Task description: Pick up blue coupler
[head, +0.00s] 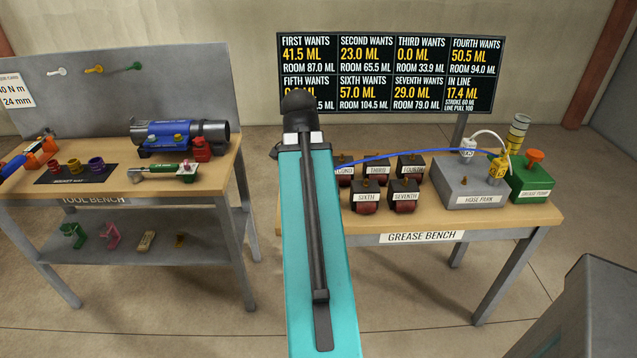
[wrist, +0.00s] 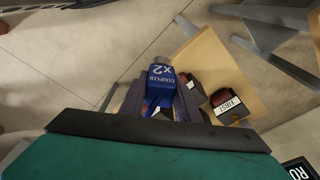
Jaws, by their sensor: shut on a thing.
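The blue coupler (wrist: 160,76), marked "COUPLER x2", sits between the two dark fingers of my gripper (wrist: 161,98) in the wrist view. My gripper is shut on it. A grey tip shows at the coupler's far end. In the head view my teal arm hides both the gripper and the coupler. A blue hose (head: 425,152) runs from behind my arm toward the hose park (head: 472,190) on the grease bench.
The grease bench (head: 500,219) holds several dark labelled blocks, a white coupler (head: 468,146), a yellow coupler (head: 497,168) and a green grease pump (head: 530,182). A block marked FIRST (wrist: 228,107) is near the gripper. The tool bench (head: 215,172) stands left; a grey box is lower right.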

